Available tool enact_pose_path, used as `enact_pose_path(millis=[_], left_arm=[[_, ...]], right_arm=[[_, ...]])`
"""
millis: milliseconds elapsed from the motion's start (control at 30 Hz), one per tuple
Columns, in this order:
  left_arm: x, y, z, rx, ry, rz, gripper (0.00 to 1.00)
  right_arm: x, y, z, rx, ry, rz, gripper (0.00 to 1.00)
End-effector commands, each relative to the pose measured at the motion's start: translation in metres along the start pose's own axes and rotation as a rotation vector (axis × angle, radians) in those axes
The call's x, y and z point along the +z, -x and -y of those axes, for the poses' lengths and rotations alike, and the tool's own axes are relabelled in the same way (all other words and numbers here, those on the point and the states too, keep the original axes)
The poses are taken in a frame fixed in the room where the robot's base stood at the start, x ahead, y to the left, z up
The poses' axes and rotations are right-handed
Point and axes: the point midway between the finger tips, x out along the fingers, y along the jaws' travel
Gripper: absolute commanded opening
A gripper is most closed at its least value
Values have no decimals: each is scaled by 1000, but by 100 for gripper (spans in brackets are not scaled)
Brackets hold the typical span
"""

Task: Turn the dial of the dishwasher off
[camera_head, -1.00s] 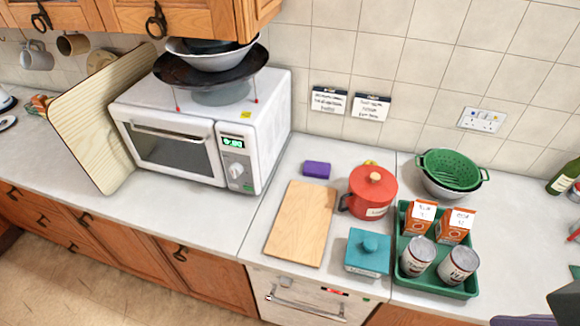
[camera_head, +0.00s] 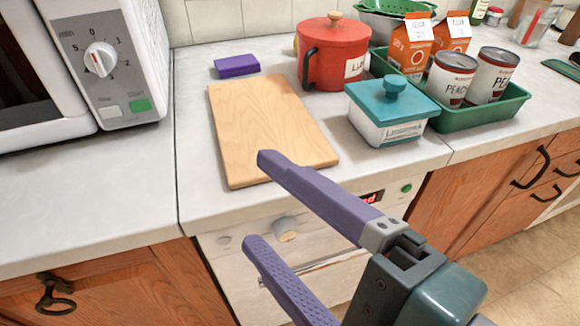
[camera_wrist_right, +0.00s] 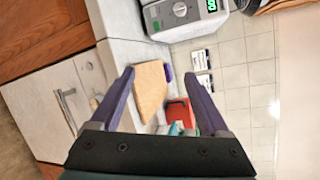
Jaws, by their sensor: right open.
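The dishwasher (camera_head: 345,288) is the white front panel under the counter, with a red lit display and a green button at its right. Its round dial (camera_head: 287,228) is on the upper panel and shows between my right gripper's fingers in the head view; its pointer setting is too unclear to tell. The dishwasher (camera_wrist_right: 38,112) also shows at the left of the right wrist view. My right gripper (camera_head: 258,201) has purple fingers, is open and empty, and is in front of the counter edge, apart from the dial as far as I can tell. My left gripper is not in view.
On the counter are a wooden board (camera_head: 265,130), a purple sponge (camera_head: 237,66), a red pot (camera_head: 335,60), a teal-lidded box (camera_head: 388,112) and a green tray (camera_head: 490,112) with cans and cartons. A microwave (camera_head: 110,55) stands at the left. The dishwasher handle runs below the dial.

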Motion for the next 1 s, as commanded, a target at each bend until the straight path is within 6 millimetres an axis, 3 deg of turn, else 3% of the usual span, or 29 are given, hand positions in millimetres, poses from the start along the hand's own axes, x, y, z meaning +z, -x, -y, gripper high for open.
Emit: enact_pose_path(millis=[33, 300, 433, 533, 667, 833, 1000], left_arm=[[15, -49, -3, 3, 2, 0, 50], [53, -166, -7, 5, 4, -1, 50], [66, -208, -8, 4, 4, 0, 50], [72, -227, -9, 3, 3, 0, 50], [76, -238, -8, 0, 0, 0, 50], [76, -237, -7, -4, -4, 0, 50], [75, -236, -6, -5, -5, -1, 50]], right_arm=[[-19, -12, -43, -39, -91, -5, 79], [-78, -37, -140, -259, -598, -45, 79], [-105, -42, -178, -345, -792, -67, 79], [-120, -43, -197, -396, -895, -80, 79], [-130, -43, -208, -436, -971, -90, 79], [-135, -54, -203, -452, -995, -92, 79], [-143, -83, -192, -451, -994, -92, 79]])
